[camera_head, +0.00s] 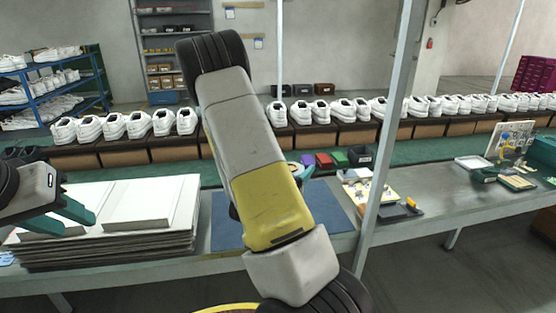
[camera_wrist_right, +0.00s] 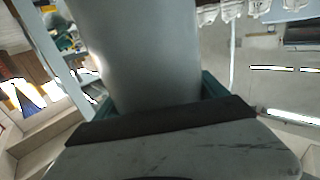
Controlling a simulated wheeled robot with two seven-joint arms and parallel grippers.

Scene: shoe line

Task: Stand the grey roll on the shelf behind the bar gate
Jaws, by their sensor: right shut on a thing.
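The grey roll (camera_wrist_right: 140,50) fills the upper middle of the right wrist view. My right gripper (camera_wrist_right: 155,92) is shut on it, with a teal finger on each side. The roll's far end runs out of the picture. In the head view my own right arm hides the roll and most or all of that gripper. My left gripper (camera_head: 72,217) is empty at the left of the head view, its teal fingers apart above the white sheets. I cannot make out a bar gate. A grey shelf unit (camera_head: 143,60) stands against the back wall, but I cannot tell whether it is the task's shelf.
A stack of white sheets (camera_head: 185,210) and a blue mat (camera_head: 228,228) lie on the near bench (camera_head: 430,205). White shoes (camera_head: 345,108) line the conveyor behind. A grey upright post (camera_head: 385,130) rises in front of the bench. A blue rack (camera_head: 75,85) stands far left.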

